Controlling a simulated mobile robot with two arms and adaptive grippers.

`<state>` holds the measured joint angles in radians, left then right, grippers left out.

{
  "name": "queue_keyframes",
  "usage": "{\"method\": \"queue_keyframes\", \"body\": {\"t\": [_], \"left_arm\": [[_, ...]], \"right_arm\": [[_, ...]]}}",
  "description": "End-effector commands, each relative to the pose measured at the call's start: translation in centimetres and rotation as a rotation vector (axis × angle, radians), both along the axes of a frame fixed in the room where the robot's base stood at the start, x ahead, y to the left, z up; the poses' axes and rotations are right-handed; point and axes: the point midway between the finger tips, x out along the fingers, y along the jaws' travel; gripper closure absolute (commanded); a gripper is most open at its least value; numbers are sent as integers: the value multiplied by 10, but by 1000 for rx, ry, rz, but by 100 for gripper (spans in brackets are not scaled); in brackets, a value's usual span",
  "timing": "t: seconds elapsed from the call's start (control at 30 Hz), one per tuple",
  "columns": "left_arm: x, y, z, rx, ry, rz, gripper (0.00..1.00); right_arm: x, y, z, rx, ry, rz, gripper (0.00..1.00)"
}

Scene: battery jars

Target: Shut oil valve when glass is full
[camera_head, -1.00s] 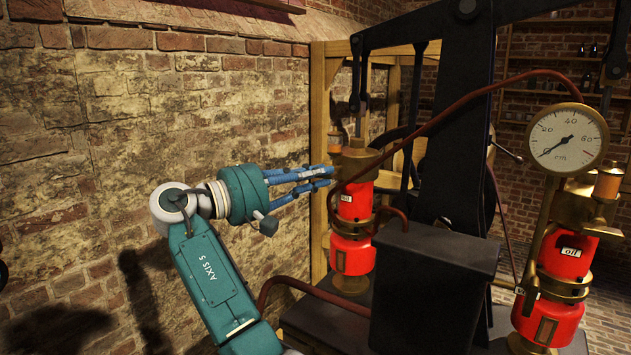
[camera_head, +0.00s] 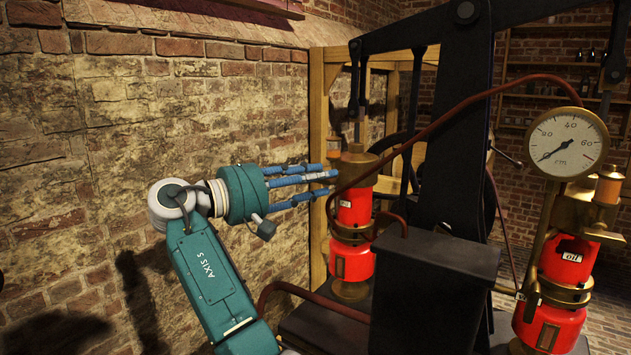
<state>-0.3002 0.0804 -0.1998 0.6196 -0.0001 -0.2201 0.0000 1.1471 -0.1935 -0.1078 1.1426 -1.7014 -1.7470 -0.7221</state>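I cannot make out the valve clearly.
A round gauge (camera_head: 567,143) stands above the right cylinder. A black box (camera_head: 435,262) and dark machine frame stand between the cylinders. A red-brown hose (camera_head: 470,97) arches across. A brick wall (camera_head: 130,150) is behind my arm, with free room before it.

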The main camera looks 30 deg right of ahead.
Motion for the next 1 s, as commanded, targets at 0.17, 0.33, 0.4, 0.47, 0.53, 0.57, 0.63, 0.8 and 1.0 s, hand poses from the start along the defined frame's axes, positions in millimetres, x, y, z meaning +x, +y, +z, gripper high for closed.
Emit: {"method": "queue_keyframes", "body": {"t": [0.17, 0.33, 0.4, 0.47, 0.53, 0.57, 0.63, 0.8, 1.0], "left_arm": [[0, 0, 0, 0, 0, -1, 60], [0, 1, 0, 1, 0, -1, 60], [0, 1, 0, 1, 0, -1, 60], [0, 1, 0, 1, -1, 0, 60], [0, 0, 0, 0, -1, 0, 60], [0, 0, 0, 0, -1, 0, 60], [0, 0, 0, 0, -1, 0, 60], [0, 0, 0, 0, -1, 0, 60], [0, 0, 0, 0, -1, 0, 60]], "right_arm": [[0, 0, -2, 2, 3, -1, 66], [0, 8, -2, 4, 4, 0, 66], [1, 17, -2, 4, 4, 1, 66], [1, 28, -2, 3, 5, 2, 66], [1, 44, -1, 2, 5, 2, 66], [1, 51, -1, 3, 5, 2, 66], [1, 66, -1, 2, 5, 2, 66], [1, 98, -1, 2, 5, 1, 66], [1, 117, -1, 2, 4, -1, 66]]}}
